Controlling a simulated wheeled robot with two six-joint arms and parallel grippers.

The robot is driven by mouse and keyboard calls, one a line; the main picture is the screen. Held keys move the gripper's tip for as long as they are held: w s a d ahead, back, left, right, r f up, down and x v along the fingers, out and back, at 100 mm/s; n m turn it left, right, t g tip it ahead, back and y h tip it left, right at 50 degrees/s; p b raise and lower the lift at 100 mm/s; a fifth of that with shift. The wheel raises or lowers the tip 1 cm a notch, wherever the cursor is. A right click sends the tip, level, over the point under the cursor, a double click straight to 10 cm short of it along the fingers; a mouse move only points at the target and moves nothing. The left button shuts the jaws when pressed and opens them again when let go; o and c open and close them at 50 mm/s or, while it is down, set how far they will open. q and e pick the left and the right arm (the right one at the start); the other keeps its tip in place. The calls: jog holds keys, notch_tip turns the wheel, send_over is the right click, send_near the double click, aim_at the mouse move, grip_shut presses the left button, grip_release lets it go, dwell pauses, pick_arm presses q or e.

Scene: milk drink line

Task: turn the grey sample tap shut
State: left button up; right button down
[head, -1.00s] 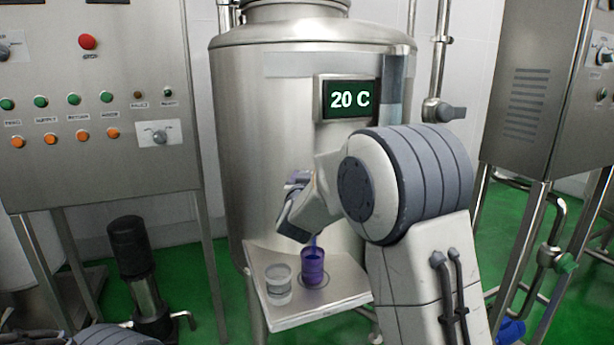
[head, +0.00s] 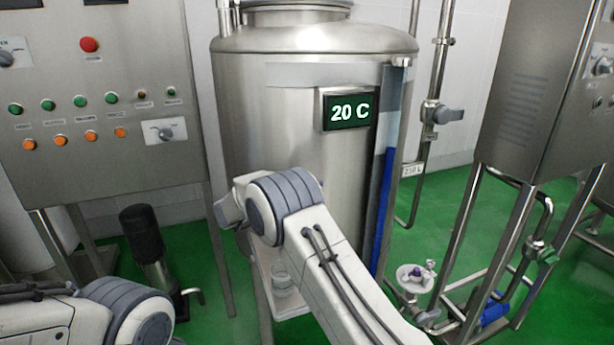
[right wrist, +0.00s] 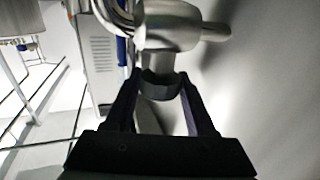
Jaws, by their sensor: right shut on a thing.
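In the right wrist view, my right gripper (right wrist: 160,105) is shut on the grey sample tap (right wrist: 161,84). The fingers lie on either side of its dark round end, below a shiny steel fitting (right wrist: 170,30). In the head view, my right arm stands in front of the steel tank (head: 290,90), and its forearm hides the tap and the fingers. How far the tap is turned cannot be told. My left gripper is not in view; only left arm links show at the lower left.
A clear cup (head: 282,280) stands on a small shelf (head: 291,311) below the tank. A control panel (head: 100,60) is at left, and a dark pump (head: 143,235) stands on the floor. A steel cabinet (head: 535,80) and pipes are at right.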

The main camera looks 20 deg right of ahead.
jog(key=shift+r+m+g+h, duration=0.2)
jog(key=shift+m+g+h, duration=0.1)
jog(key=shift+m+g, duration=0.3)
jog(key=shift+c, duration=1.2)
grip_release()
jog(key=shift+d, duration=0.1)
jog(key=shift+f, duration=0.1)
jog(key=b+v, duration=0.1)
jog(key=v, duration=0.9)
jog(key=shift+a, duration=0.25)
